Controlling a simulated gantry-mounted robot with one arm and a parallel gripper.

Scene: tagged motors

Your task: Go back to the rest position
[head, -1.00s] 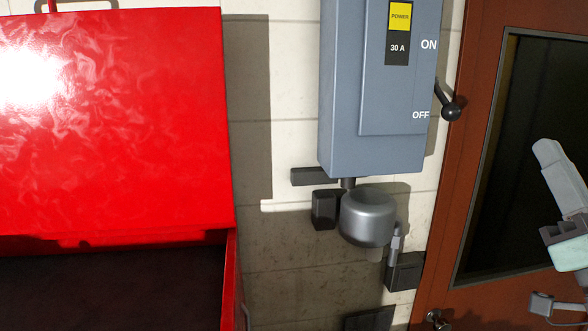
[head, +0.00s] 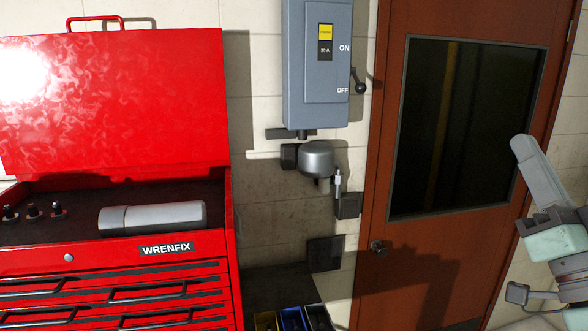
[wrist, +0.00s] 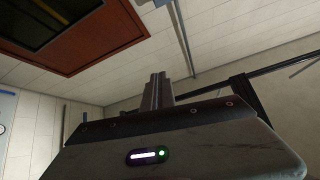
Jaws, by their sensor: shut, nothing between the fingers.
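My gripper (head: 522,145) is at the right edge of the head view, in front of the brown door. Its fingers point up and to the left, are together and hold nothing. In the wrist view the closed fingers (wrist: 157,90) stand up beyond the gripper body, with wall and ceiling behind them. Nothing touches the gripper in either view.
A red tool chest (head: 110,255) with its lid raised stands at the left, a grey cylinder (head: 153,217) lying in its top. A grey switch box (head: 303,80) and a metal dome (head: 317,158) are on the wall. The brown door (head: 390,270) is at the right.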

